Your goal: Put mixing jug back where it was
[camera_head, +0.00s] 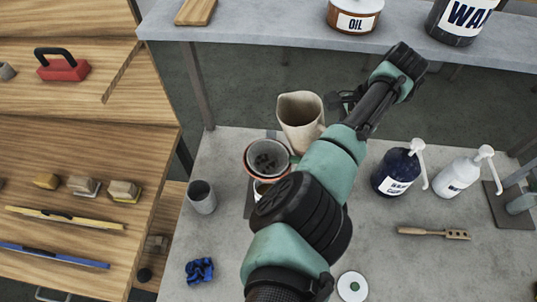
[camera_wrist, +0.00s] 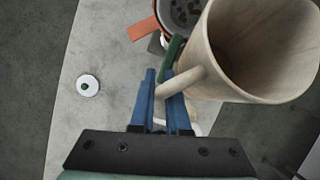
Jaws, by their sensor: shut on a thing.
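The mixing jug (camera_head: 300,112) is a beige, wide-mouthed jug with a spout, raised near the back edge of the grey table. In the wrist view the jug (camera_wrist: 258,50) fills the upper right, with its open mouth toward the camera. My gripper (camera_wrist: 158,84) has blue fingers shut on the jug's handle. In the head view my arm hides most of the gripper. I cannot see the jug's base clearly or whether it touches anything.
A red-rimmed pot (camera_head: 268,156) with a dark holed inside stands close below the jug. A grey cup (camera_head: 201,197), blue pump bottle (camera_head: 397,172) and white pump bottle (camera_head: 459,176) share the table. A grey shelf (camera_head: 290,36) bears an oil tin (camera_head: 355,18).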

